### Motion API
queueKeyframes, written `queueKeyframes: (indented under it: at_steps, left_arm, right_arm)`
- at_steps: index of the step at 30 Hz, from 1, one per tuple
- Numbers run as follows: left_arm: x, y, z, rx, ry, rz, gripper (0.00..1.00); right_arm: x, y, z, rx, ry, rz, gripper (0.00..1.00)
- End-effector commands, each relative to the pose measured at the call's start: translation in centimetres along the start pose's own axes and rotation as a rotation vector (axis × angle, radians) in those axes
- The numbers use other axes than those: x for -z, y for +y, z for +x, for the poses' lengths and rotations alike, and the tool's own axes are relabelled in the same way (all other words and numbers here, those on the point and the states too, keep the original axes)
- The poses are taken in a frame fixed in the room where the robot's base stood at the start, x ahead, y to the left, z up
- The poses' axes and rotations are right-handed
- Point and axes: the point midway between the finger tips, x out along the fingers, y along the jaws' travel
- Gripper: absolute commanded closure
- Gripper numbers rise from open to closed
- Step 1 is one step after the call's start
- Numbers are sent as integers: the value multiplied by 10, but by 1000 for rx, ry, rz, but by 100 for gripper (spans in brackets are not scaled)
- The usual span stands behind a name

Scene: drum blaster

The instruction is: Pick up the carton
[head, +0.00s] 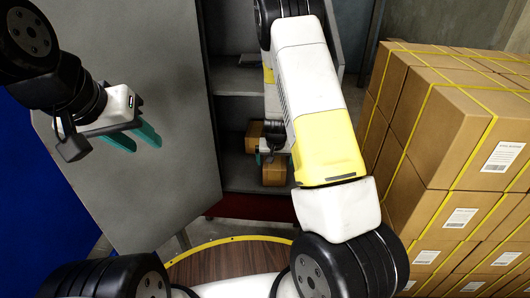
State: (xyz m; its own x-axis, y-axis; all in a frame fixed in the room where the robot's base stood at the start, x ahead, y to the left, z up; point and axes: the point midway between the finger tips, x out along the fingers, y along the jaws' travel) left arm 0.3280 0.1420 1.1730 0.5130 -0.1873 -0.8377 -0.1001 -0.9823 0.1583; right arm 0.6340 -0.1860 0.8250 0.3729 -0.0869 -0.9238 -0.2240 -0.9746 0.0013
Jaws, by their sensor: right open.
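Brown carton surfaces show inside the grey cabinet, one part (254,137) at the upper left and one part (274,174) lower down. My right gripper lies over them, so I cannot tell if they are one carton or two. My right gripper (272,158) reaches into the cabinet and is open, with teal showing at both sides, right at the carton. Contact is hidden by the wrist. My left gripper (134,138) is at the upper left in front of the grey door, its two teal fingers apart and empty.
The cabinet's shelf (235,80) is above the cartons, and its open grey door (150,185) fills the left. Large strapped boxes (440,125) are stacked at the right, close to my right arm. A round wooden surface with a yellow rim (225,262) is at the bottom.

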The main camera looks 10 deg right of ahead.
Motion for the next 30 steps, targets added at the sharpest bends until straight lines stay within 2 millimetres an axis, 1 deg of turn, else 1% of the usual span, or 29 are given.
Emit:
queueKeyframes:
  at_steps: [9,13,19,20,21,23,24,29,30]
  left_arm:
    - [0,0,0,0,0,0,64]
    - [0,0,0,0,0,0,64]
    - [0,0,0,0,0,0,64]
    - [0,0,0,0,0,0,64]
    - [0,0,0,0,0,0,64]
    - [0,0,0,0,0,0,64]
    - [0,0,0,0,0,0,64]
    - [0,0,0,0,0,0,64]
    - [0,0,0,0,0,0,64]
  right_arm:
    - [-1,-2,45,0,-2,1,0]
    - [-1,-2,53,1,0,1,0]
    - [0,-2,53,1,0,0,0]
    - [-1,-2,53,1,0,0,4]
    - [-1,-2,53,1,0,0,12]
    - [-1,-2,53,1,0,0,24]
    - [-1,-2,53,1,0,0,31]
    - [-1,-2,53,1,0,0,63]
    - [-1,-2,53,1,0,0,71]
